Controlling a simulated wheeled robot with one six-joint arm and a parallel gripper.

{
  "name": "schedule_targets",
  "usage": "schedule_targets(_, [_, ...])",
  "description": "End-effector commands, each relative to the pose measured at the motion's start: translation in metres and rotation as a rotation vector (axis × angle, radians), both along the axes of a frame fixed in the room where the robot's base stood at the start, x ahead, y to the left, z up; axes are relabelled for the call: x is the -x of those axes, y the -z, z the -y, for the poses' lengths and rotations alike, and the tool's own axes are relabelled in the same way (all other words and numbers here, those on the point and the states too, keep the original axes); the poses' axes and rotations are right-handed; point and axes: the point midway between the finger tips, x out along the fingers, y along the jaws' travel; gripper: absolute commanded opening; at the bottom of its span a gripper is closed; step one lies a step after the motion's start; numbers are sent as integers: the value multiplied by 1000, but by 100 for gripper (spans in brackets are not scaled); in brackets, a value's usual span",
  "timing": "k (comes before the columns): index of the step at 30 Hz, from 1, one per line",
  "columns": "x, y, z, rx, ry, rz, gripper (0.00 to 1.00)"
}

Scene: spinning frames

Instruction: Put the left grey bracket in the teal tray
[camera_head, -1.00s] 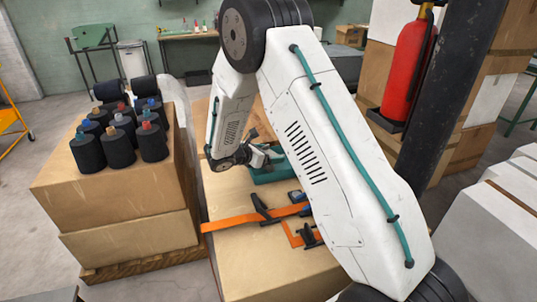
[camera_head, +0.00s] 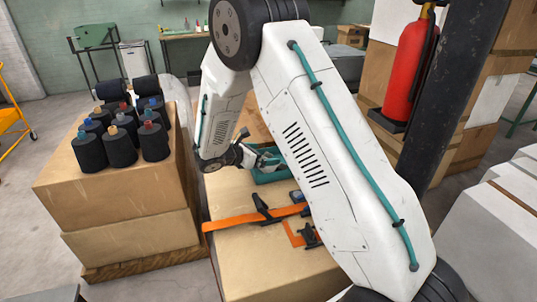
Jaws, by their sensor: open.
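The teal tray (camera_head: 268,178) sits toward the back of a cardboard box top, partly hidden by my arm and gripper. My gripper (camera_head: 266,159) is open, just above the tray in the picture, its fingers pointing right; I see nothing held in it. A dark grey piece (camera_head: 262,207) lies across an orange strap in front of the tray. Another dark piece (camera_head: 309,236) lies to its right, by an orange outline, beside my arm. I cannot tell for sure which of these is a bracket. My upper arm hides the right part of the box top.
An orange strap (camera_head: 232,221) runs across the box top (camera_head: 255,262). A small dark blue item (camera_head: 297,196) lies near the tray. A box stack with several dark spools (camera_head: 120,150) stands left. A dark post (camera_head: 446,100) and red extinguisher (camera_head: 407,70) stand right.

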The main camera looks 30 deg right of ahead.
Motion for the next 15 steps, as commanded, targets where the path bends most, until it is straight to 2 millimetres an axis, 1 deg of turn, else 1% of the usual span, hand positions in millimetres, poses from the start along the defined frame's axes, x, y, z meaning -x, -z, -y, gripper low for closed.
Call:
schedule_targets(1, [1, -5, -12, 1, -5, 2, 100])
schedule_targets(3, [4, -11, -26, 0, -4, 3, 100])
schedule_targets(7, [9, -20, -49, 0, -3, 1, 100])
schedule_targets(12, [13, -28, -67, 0, -2, 1, 100])
schedule_targets(15, [14, -30, -72, 1, -1, 1, 100])
